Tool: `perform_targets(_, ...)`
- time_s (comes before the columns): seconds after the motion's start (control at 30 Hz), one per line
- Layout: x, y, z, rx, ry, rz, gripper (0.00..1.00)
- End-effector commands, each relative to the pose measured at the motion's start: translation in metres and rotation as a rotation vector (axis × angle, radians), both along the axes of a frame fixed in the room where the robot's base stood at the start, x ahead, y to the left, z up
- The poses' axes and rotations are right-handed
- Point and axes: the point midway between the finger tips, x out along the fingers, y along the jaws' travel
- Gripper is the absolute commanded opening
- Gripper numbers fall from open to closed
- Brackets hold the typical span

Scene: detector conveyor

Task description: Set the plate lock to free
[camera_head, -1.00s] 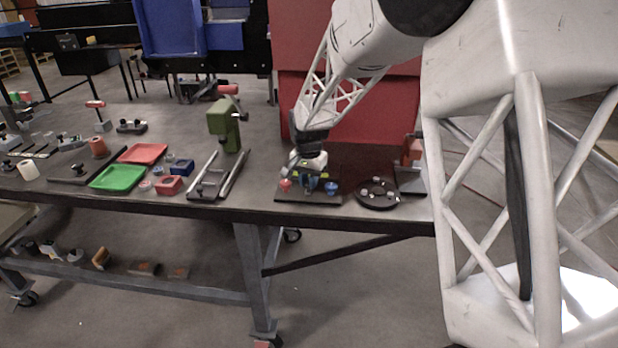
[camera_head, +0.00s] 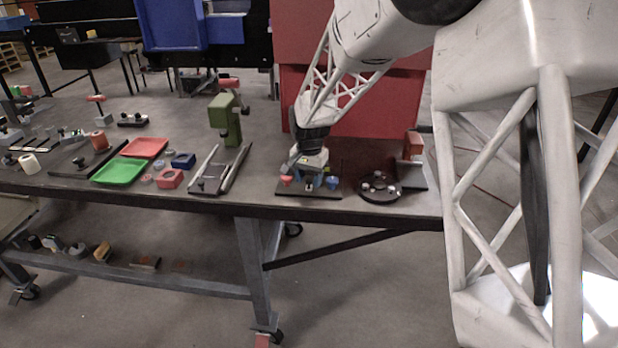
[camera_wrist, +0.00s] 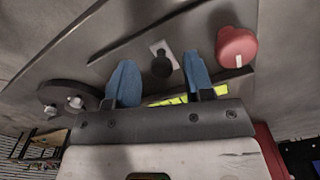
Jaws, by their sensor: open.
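A dark flat board (camera_head: 307,195) lies near the table's front edge, with a red knob (camera_head: 285,181) on its left and a blue knob (camera_head: 332,182) on its right. My gripper (camera_head: 310,184) is over the middle of this board, pointing down. In the wrist view my gripper (camera_wrist: 160,82) is open, its two blue fingers apart. A small black knob on a pale plate (camera_wrist: 162,60) shows between them, with nothing gripped. The red knob shows at the right in the wrist view (camera_wrist: 236,46). I cannot tell for certain which part is the plate lock or its setting.
A round black plate (camera_head: 381,195) with pale knobs stands just right of the board. A grey bracket with a reddish block (camera_head: 414,148) stands behind it. A railed fixture (camera_head: 207,184) and a green press (camera_head: 224,118) stand left, with bare tabletop between.

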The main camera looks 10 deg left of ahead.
Motion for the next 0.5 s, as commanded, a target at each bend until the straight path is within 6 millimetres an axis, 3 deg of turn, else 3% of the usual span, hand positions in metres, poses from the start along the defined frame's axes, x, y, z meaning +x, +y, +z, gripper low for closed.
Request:
perform_targets(0.27,0.000,0.000,0.015,0.001,-0.001,0.000,0.48)
perform_targets(0.5,0.000,0.000,0.044,0.001,-0.003,0.000,0.48)
